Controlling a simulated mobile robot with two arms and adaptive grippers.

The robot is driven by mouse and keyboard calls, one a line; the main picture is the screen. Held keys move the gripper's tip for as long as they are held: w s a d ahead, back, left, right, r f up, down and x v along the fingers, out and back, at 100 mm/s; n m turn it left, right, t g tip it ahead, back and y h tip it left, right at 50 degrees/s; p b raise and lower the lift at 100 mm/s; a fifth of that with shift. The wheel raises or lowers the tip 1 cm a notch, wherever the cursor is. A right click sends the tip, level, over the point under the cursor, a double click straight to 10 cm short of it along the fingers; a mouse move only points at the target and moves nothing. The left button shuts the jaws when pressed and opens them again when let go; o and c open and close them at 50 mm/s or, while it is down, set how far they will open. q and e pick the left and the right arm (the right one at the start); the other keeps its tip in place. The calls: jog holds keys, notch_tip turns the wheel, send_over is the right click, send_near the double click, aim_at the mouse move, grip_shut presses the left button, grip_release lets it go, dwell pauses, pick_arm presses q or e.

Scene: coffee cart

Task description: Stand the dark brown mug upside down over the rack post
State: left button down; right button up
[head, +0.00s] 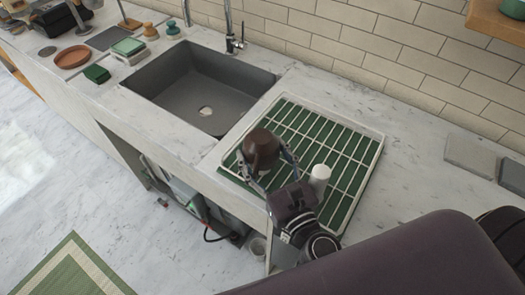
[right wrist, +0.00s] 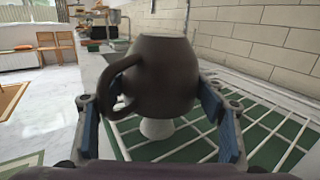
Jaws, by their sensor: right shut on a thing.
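The dark brown mug (head: 262,147) is held above the near-left part of the white wire rack (head: 345,123). It also shows in the right wrist view (right wrist: 160,78), with its handle to the left; it appears to be upside down. My right gripper (head: 269,172) is shut on the mug, with one finger on each side, also in the right wrist view (right wrist: 160,100). A white post (right wrist: 158,128) shows just below the mug in the right wrist view; whether its top is inside the mug is hidden. My left gripper is not in view.
The rack lies over a green mat on the marble counter. A grey sink (head: 200,88) with a tall faucet (head: 231,35) is to the left. A tiled wall (head: 400,55) runs behind. Grey coasters (head: 470,154) lie at the right.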

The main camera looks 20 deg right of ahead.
aim_at(263, 138)
jog(key=shift+f, duration=0.15)
jog(key=o, duration=1.5)
notch_tip(263, 138, up, 9)
jog(key=shift+r, duration=0.5)
